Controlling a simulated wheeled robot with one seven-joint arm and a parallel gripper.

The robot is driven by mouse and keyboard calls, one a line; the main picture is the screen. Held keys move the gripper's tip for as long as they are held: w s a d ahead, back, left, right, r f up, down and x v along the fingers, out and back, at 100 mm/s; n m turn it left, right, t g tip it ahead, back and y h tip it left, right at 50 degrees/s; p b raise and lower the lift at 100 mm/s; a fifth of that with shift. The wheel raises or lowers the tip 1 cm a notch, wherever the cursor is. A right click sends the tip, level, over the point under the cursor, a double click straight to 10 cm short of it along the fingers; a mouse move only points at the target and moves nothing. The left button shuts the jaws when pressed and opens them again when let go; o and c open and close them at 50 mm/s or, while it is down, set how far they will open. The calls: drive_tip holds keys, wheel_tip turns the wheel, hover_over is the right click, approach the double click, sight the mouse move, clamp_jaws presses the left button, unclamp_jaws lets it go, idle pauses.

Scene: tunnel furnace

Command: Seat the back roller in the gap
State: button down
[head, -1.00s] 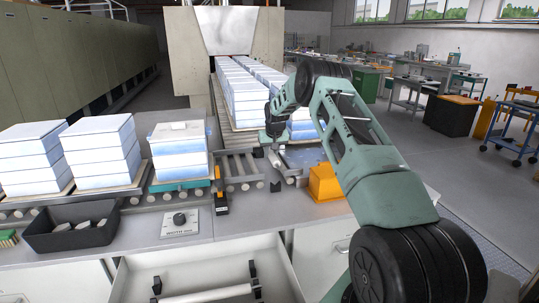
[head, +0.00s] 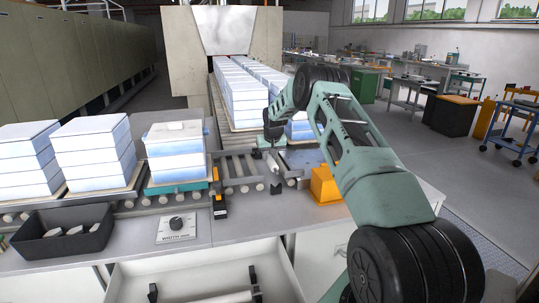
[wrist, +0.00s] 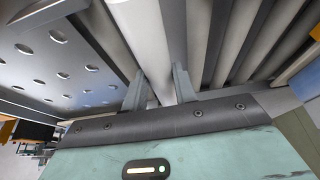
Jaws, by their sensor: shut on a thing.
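My gripper (wrist: 160,88) is shut on a pale roller (wrist: 152,42), with one finger on each side of it in the wrist view. The roller runs away from the fingers, beside a perforated metal plate and parallel to other rollers. In the head view my gripper (head: 270,143) is low over the roller bed (head: 236,166), at its right end near the blue-grey plate.
A stack of white-blue blocks (head: 176,155) stands on a teal-edged carrier left of the bed. An orange block (head: 325,184) sits right of it. An open drawer (head: 140,283) is below.

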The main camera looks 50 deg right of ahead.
drive_tip(key=shift+f+b, duration=1.55)
drive_tip(key=shift+f, duration=1.6)
drive_tip(key=c, duration=1)
unclamp_jaws()
drive_tip(key=shift+c, duration=0.2)
drive_tip(key=b+v, duration=0.3)
drive_tip(key=v, duration=1.4)
drive_tip(key=shift+s+r, duration=0.15)
drive_tip(key=shift+r, duration=0.05)
